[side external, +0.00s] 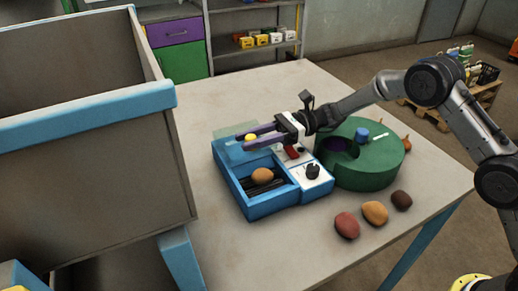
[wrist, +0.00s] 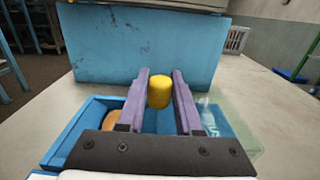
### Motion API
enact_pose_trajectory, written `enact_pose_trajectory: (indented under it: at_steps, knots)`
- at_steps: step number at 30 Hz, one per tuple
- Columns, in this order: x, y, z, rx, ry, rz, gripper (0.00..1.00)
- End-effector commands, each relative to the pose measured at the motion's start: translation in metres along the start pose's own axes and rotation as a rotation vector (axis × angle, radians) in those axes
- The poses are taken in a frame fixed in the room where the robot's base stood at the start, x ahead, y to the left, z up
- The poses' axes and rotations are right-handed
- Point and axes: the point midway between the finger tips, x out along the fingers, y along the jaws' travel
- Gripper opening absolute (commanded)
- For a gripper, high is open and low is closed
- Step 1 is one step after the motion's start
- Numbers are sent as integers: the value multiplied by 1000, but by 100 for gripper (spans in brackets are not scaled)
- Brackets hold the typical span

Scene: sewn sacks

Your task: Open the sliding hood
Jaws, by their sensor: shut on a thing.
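The sliding hood (side external: 227,131) is a pale green, see-through panel at the far end of a blue box (side external: 252,205). It also shows at the right in the wrist view (wrist: 229,118), sticking out past the box. A yellow knob (side external: 250,137) stands there, and in the wrist view (wrist: 159,91) it sits between my purple fingers. My gripper (side external: 245,142), also in the wrist view (wrist: 161,72), is shut on this knob. A brown rounded sack (side external: 262,176) lies in the box's uncovered near part over dark slats. The fingers partly hide the hood.
A control panel (side external: 313,184) with a black dial joins the box's right side. A green round drum (side external: 368,172) stands close right of it. Several small sacks (side external: 375,212) lie at the front right. A large grey bin with a blue rim (side external: 90,110) rises at left.

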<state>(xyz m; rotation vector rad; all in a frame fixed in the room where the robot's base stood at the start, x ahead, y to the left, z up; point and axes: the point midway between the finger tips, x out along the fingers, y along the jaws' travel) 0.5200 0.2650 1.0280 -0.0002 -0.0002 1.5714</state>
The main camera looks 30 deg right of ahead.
Motion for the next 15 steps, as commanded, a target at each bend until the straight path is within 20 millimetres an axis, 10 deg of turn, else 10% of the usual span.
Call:
enact_pose_trajectory:
  at_steps: [13, 14, 15]
  knots:
    - [0, -8, 1, 0, -1, -2, 0]
    - [0, -8, 1, 0, -1, -2, 39]
    - [0, -8, 1, 0, -1, -2, 46]
